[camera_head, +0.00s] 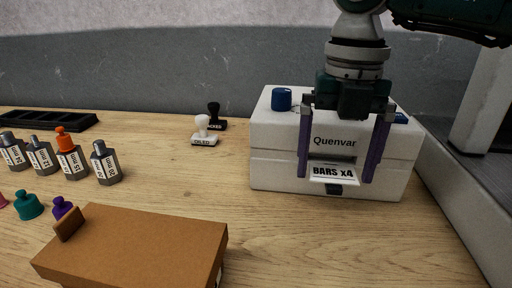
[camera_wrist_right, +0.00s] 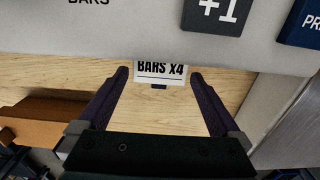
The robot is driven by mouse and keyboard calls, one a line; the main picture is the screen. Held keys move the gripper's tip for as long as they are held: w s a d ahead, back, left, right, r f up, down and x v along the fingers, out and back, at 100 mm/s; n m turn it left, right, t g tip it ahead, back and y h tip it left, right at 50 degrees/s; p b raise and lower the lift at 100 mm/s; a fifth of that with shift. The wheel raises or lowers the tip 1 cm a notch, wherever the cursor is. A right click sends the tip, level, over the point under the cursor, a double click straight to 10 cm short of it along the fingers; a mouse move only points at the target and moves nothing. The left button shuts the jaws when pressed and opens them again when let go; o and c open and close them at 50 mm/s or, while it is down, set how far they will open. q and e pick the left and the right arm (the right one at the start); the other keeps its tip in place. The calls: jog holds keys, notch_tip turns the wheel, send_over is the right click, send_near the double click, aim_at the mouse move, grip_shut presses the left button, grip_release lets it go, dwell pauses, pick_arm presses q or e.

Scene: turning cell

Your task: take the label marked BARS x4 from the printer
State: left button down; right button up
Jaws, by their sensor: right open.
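The white label marked BARS x4 (camera_head: 333,173) sticks out of the front slot of the white printer (camera_head: 270,165), which bears the name Quenvar. The label also shows in the right wrist view (camera_wrist_right: 161,71), between the fingers and near their tips. My right gripper (camera_head: 338,180) is open, with one purple finger on each side of the label. Both fingers look apart from it. In the right wrist view the right gripper (camera_wrist_right: 161,75) holds nothing. My left gripper is not in view.
A brown box (camera_head: 150,245) lies at the front left. Several grey labelled bars (camera_head: 106,162) and coloured knobs (camera_head: 28,205) stand on the left, before a black tray (camera_head: 45,120). The table before the printer is clear.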

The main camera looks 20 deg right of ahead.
jog(key=shift+f, duration=0.15)
jog(key=shift+c, duration=0.2)
jog(key=c, duration=1)
